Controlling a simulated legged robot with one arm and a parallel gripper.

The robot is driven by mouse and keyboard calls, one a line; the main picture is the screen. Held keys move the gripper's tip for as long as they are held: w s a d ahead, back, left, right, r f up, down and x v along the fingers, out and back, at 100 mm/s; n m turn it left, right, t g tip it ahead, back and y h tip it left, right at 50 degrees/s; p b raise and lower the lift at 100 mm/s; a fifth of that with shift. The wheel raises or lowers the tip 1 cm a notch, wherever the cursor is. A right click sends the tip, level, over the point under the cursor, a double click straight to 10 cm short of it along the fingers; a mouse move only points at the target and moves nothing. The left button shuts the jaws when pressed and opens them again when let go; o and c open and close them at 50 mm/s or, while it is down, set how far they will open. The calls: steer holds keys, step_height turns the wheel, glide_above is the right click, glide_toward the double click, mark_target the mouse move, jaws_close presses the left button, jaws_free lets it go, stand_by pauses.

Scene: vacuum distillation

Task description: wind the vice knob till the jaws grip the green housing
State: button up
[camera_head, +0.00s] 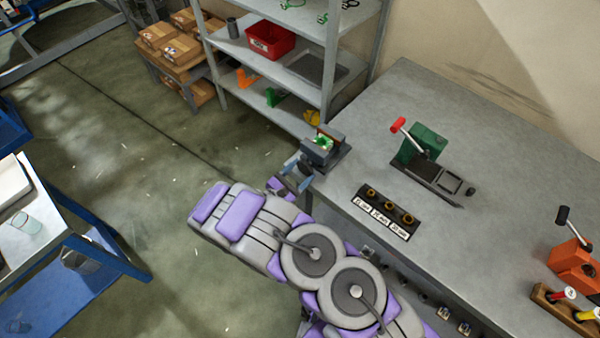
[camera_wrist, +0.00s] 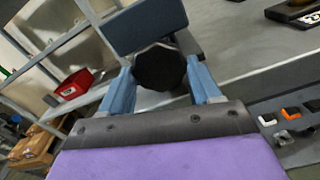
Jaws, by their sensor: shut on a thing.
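The vice (camera_head: 322,148) is mounted at the near left corner of the grey bench. It also shows in the wrist view (camera_wrist: 146,24) as a blue-grey block. The green housing (camera_head: 322,142) sits between the vice jaws in the head view; whether the jaws touch it I cannot tell. The black vice knob (camera_wrist: 159,68) faces the wrist camera. My gripper (camera_wrist: 162,82) has its two blue fingers on either side of the knob and is shut on it. In the head view my gripper (camera_head: 291,176) is at the bench corner, and the knob is hidden there.
A green lever press (camera_head: 420,148) stands on the bench (camera_head: 480,130), with a black socket rack (camera_head: 388,213) before it. An orange device (camera_head: 573,262) is at the right. A shelf unit (camera_head: 290,70) with a red bin (camera_head: 270,40) stands behind the vice.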

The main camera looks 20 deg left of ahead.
steer(key=shift+a, duration=0.1)
steer(key=o, duration=1)
steer(key=shift+a, duration=0.1)
steer(key=shift+o, duration=0.2)
steer(key=shift+s, duration=0.15)
steer(key=shift+s, duration=0.35)
steer(key=p+v, duration=0.2)
steer(key=v, duration=1.4)
steer(key=shift+a+f, duration=0.2)
steer(key=shift+a, duration=0.1)
steer(key=shift+s, duration=0.15)
